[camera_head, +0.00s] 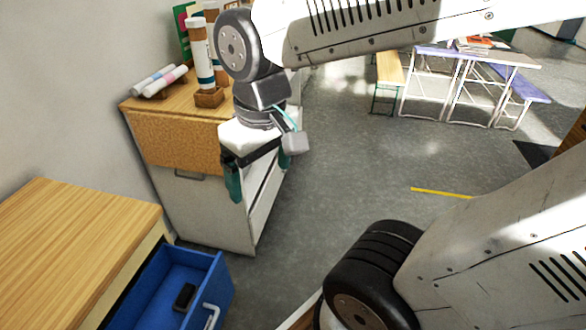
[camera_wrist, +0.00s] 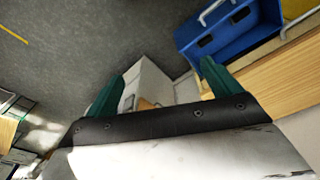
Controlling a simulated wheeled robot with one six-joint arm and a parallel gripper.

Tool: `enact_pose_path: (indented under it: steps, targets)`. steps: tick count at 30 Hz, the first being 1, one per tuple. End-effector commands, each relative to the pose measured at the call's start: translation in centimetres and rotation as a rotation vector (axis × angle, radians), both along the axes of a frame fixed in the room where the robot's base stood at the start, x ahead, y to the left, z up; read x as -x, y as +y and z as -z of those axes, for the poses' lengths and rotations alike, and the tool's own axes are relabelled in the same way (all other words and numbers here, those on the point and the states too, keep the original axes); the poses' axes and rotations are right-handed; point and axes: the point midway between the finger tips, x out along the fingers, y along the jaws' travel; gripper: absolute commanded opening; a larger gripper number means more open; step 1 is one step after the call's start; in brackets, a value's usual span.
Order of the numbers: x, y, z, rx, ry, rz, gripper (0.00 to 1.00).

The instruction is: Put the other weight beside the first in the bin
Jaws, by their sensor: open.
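The blue bin (camera_head: 224,279) is an open drawer at the lower left of the head view, cut off by the frame's bottom edge. A dark weight (camera_head: 184,297) lies on its floor. In the wrist view, the blue bin (camera_wrist: 188,33) is at the upper right. It shows two dark block-like shapes apart from each other, a nearer one (camera_wrist: 205,42) and a farther one (camera_wrist: 241,15), likely weights. My gripper (camera_head: 262,180) is open and empty, above and behind the bin in the head view. Its teal fingers are spread in the wrist view (camera_wrist: 164,69).
A wooden top (camera_head: 75,235) is left of the bin. Grey floor (camera_head: 340,165) is open to the right. Benches and a table (camera_head: 475,55) stand far back.

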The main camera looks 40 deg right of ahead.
Motion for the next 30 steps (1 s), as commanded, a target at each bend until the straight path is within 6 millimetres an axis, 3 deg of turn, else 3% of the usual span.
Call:
enact_pose_path:
  steps: [3, 9, 30]
  targets:
    - [3.1, -1.3, -1.4, -0.002, -0.018, 0.058, 0.9]
    - [5.4, -2.1, -2.1, -0.002, -0.02, 0.097, 0.9]
    - [5.5, -2.1, -2.1, -0.002, -0.02, 0.098, 0.9]
